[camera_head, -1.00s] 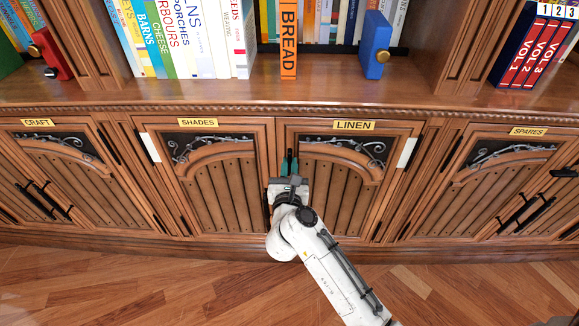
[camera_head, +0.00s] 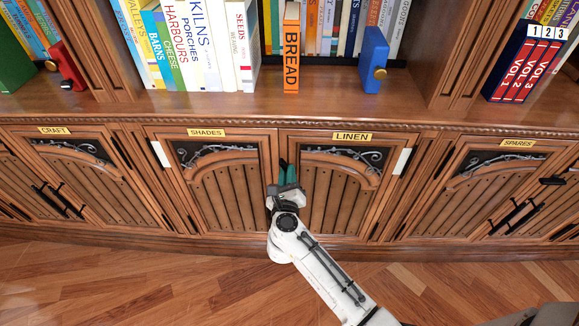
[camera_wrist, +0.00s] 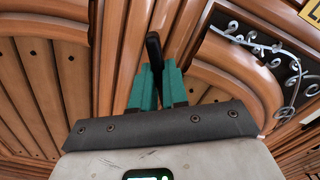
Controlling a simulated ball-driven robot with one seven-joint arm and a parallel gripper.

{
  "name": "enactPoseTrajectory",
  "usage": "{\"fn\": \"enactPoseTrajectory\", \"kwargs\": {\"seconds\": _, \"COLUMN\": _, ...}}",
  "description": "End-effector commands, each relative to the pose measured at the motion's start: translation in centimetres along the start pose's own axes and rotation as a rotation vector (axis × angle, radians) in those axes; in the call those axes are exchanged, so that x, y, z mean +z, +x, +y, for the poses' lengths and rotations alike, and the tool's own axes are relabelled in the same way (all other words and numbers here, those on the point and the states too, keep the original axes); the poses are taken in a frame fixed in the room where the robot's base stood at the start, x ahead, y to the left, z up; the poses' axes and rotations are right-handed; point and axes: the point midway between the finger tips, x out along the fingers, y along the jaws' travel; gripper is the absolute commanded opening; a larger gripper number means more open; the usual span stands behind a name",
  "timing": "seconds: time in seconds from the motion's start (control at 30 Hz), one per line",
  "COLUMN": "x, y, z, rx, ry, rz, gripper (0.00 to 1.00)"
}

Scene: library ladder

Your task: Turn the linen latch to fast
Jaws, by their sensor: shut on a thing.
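The linen door (camera_head: 335,190), under the yellow LINEN label (camera_head: 352,136), stands closed right of the shades door (camera_head: 222,195). My gripper (camera_head: 287,172) is at the linen door's left edge, where the two doors meet. In the wrist view, its green fingers (camera_wrist: 157,85) are shut on a short black latch (camera_wrist: 153,48), whose rounded end sticks out beyond the fingertips. The rest of the latch is hidden by the fingers, and I cannot tell its exact setting. In the head view the latch is mostly hidden by my gripper.
Above the doors, a shelf (camera_head: 330,109) holds several books, the orange BREAD book (camera_head: 291,50) and a blue bookend (camera_head: 373,60). Cupboards labelled CRAFT (camera_head: 55,130) and SPARES (camera_head: 517,143) stand at either side. The wooden floor (camera_head: 180,280) in front is clear.

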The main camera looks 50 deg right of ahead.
Motion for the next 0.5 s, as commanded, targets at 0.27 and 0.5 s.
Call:
{"fn": "enactPoseTrajectory", "kwargs": {"seconds": 0.27, "x": 0.3, "y": 0.0, "z": 0.5, "rx": 0.002, "ry": -0.266, "rz": -0.001, "gripper": 0.0}}
{"fn": "enactPoseTrajectory", "kwargs": {"seconds": 0.5, "x": 0.1, "y": 0.0, "z": 1.0, "rx": 0.002, "ry": -0.494, "rz": -0.002, "gripper": 0.0}}
